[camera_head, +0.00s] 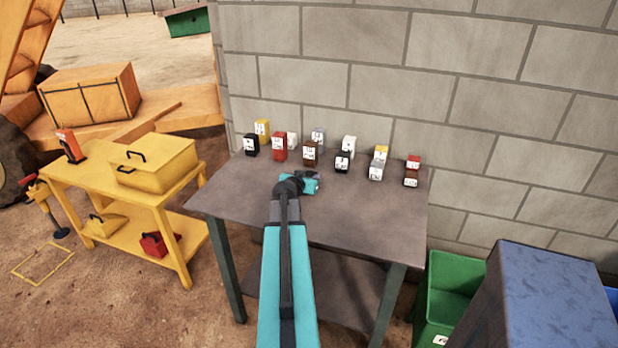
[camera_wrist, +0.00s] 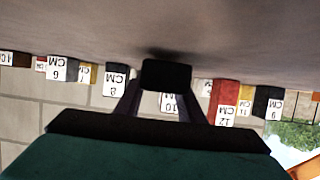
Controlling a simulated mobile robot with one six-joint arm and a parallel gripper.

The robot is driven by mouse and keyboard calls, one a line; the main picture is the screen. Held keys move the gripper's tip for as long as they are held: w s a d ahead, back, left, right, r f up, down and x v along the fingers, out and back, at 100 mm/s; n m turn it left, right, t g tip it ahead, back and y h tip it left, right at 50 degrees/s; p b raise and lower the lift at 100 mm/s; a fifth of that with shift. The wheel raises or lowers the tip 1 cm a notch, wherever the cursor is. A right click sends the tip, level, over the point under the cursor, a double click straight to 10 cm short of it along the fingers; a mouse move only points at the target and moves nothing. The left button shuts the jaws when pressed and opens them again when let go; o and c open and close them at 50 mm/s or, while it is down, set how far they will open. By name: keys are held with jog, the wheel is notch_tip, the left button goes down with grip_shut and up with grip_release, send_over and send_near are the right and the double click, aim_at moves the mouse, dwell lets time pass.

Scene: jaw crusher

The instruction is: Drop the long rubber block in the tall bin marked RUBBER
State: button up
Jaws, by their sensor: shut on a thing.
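My gripper (camera_head: 311,180) is over the middle of the grey table, with the arm reaching in from the front. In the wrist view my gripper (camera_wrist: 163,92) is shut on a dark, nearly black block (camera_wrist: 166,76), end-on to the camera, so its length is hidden. I cannot tell whether it touches the table. Two other black blocks stand on the table, one at the back left (camera_head: 251,146) and one near the middle (camera_head: 342,162). No mark reading RUBBER is legible. A green open bin (camera_head: 437,300) stands right of the table.
Several labelled blocks, among them a red one (camera_head: 279,148) and a brown one (camera_head: 310,153), line the back of the table (camera_head: 380,215) by the block wall. A tall blue-grey box (camera_head: 550,300) stands at the lower right. A yellow bench (camera_head: 85,190) stands left.

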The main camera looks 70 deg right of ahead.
jog(key=shift+w+a+f, duration=0.1)
jog(key=shift+w+f, duration=0.1)
jog(key=shift+f, duration=0.1)
jog(key=shift+f, duration=0.15)
jog(key=o, duration=1.1)
jog(key=shift+o, duration=0.2)
jog(key=shift+r, duration=0.2)
jog(key=shift+b+v, duration=0.5)
jog(key=shift+v, duration=1.15)
jog(key=b+v, duration=0.1)
jog(key=v, duration=0.6)
jog(key=shift+a+b, duration=0.25)
jog(key=shift+b, duration=0.15)
jog(key=shift+a+r, duration=0.1)
jog(key=shift+a, duration=0.05)
jog(key=shift+w+r, duration=0.1)
jog(key=shift+w, duration=0.1)
